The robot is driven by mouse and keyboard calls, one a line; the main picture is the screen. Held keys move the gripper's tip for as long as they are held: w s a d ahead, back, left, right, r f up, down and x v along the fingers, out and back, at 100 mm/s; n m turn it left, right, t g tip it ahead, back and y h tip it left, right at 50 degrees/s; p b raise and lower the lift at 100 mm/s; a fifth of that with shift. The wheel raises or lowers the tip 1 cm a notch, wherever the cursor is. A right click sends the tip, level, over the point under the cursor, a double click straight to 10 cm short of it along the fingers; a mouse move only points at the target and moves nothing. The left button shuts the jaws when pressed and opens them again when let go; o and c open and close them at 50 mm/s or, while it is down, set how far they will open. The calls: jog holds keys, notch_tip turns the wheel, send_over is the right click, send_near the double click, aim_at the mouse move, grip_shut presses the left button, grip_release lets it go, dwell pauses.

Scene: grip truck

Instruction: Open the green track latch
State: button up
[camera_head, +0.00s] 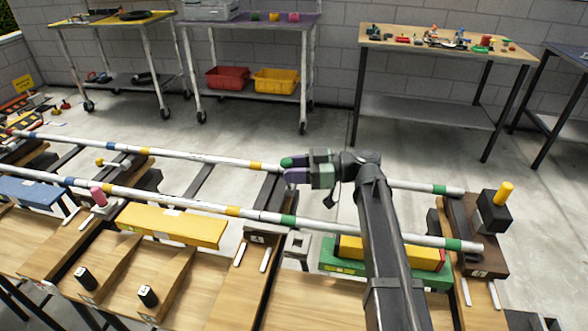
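My gripper (297,168) is over the far white rail (205,158), near the middle of the picture, with its fingers pointing left. A rounded green piece (287,161) shows right at the fingertips. I cannot tell whether it is the green latch's handle, a green band on the rail, or part of a finger. No other part that is clearly the green latch shows; the gripper and wrist hide the area behind them. The finger gap is too small to read, and contact is unclear.
The near rail (160,200) runs below the far one. A latch with a yellow handle (505,191) stands at the right end, and a red knob (98,196) at left. A yellow beam (172,226) lies in front. My arm hides part of the right side.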

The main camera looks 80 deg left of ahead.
jog(key=w+d, duration=0.2)
jog(key=w, duration=0.8)
jog(key=shift+w+r+p, duration=0.3)
jog(key=shift+r+p, duration=0.1)
